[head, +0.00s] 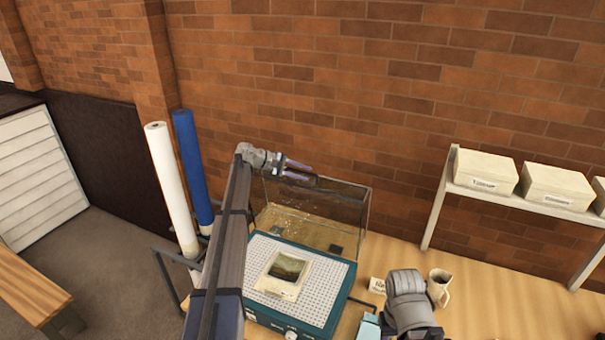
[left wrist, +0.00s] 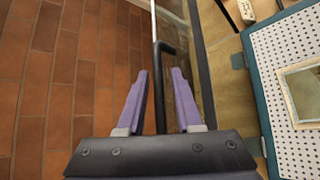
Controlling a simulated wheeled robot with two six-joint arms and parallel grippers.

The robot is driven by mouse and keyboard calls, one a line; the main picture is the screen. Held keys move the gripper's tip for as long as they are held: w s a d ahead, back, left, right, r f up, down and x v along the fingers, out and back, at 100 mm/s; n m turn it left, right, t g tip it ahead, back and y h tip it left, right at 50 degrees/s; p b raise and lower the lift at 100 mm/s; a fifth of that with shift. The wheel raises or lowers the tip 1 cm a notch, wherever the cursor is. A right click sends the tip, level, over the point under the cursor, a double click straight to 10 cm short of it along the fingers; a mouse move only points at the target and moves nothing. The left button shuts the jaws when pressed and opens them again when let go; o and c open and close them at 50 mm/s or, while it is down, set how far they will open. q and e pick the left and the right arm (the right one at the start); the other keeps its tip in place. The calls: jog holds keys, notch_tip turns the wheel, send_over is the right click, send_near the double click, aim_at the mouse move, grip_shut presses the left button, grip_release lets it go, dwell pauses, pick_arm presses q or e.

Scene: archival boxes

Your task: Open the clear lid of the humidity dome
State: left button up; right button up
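The humidity dome has a teal base (head: 345,290) with a white perforated plate (head: 325,272). Its clear lid (head: 345,208) stands raised, upright at the back of the base, near the brick wall. My left gripper (head: 308,171) is at the lid's upper edge. In the left wrist view, its two purple fingers (left wrist: 159,73) stand apart on either side of the lid's black handle (left wrist: 160,95), with visible gaps. A picture in a pale mount (head: 284,275) lies on the plate. My right arm shows at the bottom, but its fingers do not.
A mug (head: 438,288) and a small label card (head: 378,286) are right of the dome. A shelf (head: 520,200) with several archival boxes (head: 485,172) stands at the right. White (head: 170,190) and blue (head: 192,165) rolls stand left. The table (head: 490,300) is clear at the right.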

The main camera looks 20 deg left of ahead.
dwell(0.4)
pick_arm(q)
jog(key=p+v, duration=0.3)
jog(key=v, duration=0.4)
jog(key=shift+s+a+r+p, duration=0.15)
jog(key=shift+s+a+p, duration=0.05)
jog(key=shift+a+p, duration=0.1)
jog(key=s+d+f+m+g+y+b, duration=0.1)
jog(key=s+d+f+m+g+b, duration=0.15)
jog(key=s+d+f, duration=0.5)
jog(key=s+d+f+m+g+y+b, duration=0.1)
jog(key=s+d+f+m+y+b, duration=0.25)
jog(key=d, duration=0.65)
jog(key=s+d+f+m+g+h+b, duration=0.15)
jog(key=s+d+f+b, duration=0.25)
jog(key=s+d+f, duration=0.4)
jog(key=s+d+f+m+y+b, duration=0.2)
jog(key=s+f+m+y+b, duration=0.1)
jog(key=s, duration=0.4)
jog(key=s+d+f+m+g+y+b, duration=0.1)
jog(key=s+d+f+m+y+b, duration=0.2)
jog(key=s, duration=0.5)
jog(key=s+d+f+m+g+y+b, duration=0.1)
jog(key=s+d+f+m+y+b, duration=0.1)
jog(key=s+f, duration=0.5)
jog(key=shift+s+d+m+y+b, duration=0.4)
jog(key=shift+s+m+y+b, duration=0.25)
jog(key=shift+b, duration=0.55)
